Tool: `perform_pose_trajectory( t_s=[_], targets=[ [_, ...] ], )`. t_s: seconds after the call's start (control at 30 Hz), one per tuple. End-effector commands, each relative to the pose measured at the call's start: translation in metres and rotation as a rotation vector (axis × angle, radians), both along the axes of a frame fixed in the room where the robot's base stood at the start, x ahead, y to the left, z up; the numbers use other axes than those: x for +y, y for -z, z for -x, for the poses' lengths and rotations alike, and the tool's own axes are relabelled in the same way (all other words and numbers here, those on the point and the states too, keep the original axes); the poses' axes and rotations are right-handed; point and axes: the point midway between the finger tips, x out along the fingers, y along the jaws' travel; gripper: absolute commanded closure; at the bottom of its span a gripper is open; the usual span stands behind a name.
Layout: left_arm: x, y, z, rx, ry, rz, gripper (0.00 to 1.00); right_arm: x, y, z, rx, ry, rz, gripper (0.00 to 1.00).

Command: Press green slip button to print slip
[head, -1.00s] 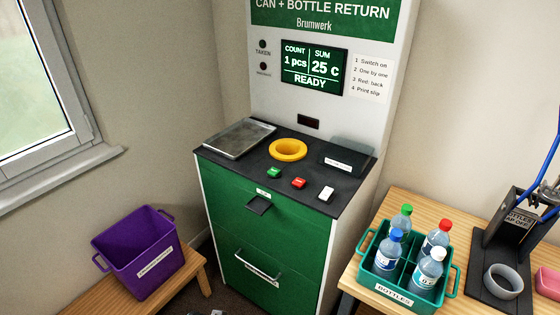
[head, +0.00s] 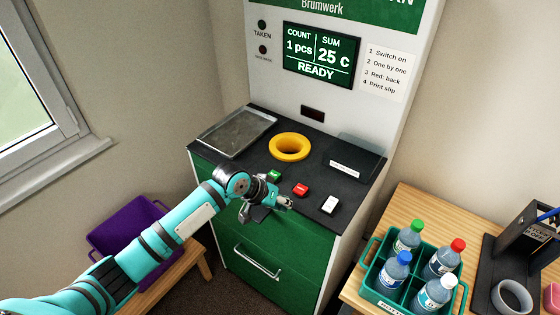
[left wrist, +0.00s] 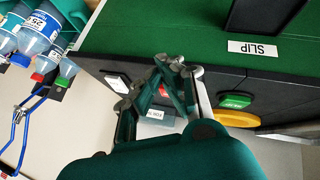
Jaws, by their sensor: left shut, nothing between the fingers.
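The green button (head: 274,176) sits on the machine's black top, left of the red button (head: 301,190) and the white switch (head: 330,204). It also shows in the left wrist view (left wrist: 235,101), where the picture is upside down. My left gripper (head: 286,203) is shut and empty in front of the panel's front edge, near the red button and apart from the green one. Its fingertips (left wrist: 176,66) meet in the left wrist view. The slip outlet with its "SLIP" label (left wrist: 252,48) is hidden behind my arm in the head view. My right gripper is not in view.
The screen (head: 318,55) reads 1 pcs, 25 c, READY. A yellow ring (head: 289,147) and a metal tray (head: 236,132) lie behind the buttons. A teal bottle crate (head: 366,291) stands on the right table; a purple crate (head: 118,228) stands at left, partly behind my arm.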

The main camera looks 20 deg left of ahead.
Motion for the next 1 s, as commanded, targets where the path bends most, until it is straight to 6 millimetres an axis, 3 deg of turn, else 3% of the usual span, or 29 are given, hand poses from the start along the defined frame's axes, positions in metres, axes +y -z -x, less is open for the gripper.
perform_pose_trajectory(
  t_s=[0.03, 0.2, 0.4, 0.6, 1.0],
  targets=[
    [0.012, -0.012, -0.019, -0.009, -0.028, 0.006, 1.00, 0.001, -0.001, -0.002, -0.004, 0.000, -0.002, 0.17],
    [0.035, -0.052, -0.061, -0.016, -0.101, 0.059, 1.00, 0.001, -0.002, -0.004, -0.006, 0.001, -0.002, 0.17],
    [0.060, -0.094, -0.097, -0.028, -0.182, 0.120, 1.00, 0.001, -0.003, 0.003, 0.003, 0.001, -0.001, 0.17],
    [0.071, -0.111, -0.109, -0.031, -0.218, 0.148, 1.00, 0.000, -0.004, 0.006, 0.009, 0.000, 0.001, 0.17],
    [0.072, -0.112, -0.110, -0.033, -0.220, 0.150, 1.00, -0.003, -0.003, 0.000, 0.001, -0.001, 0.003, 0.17]
  ],
)
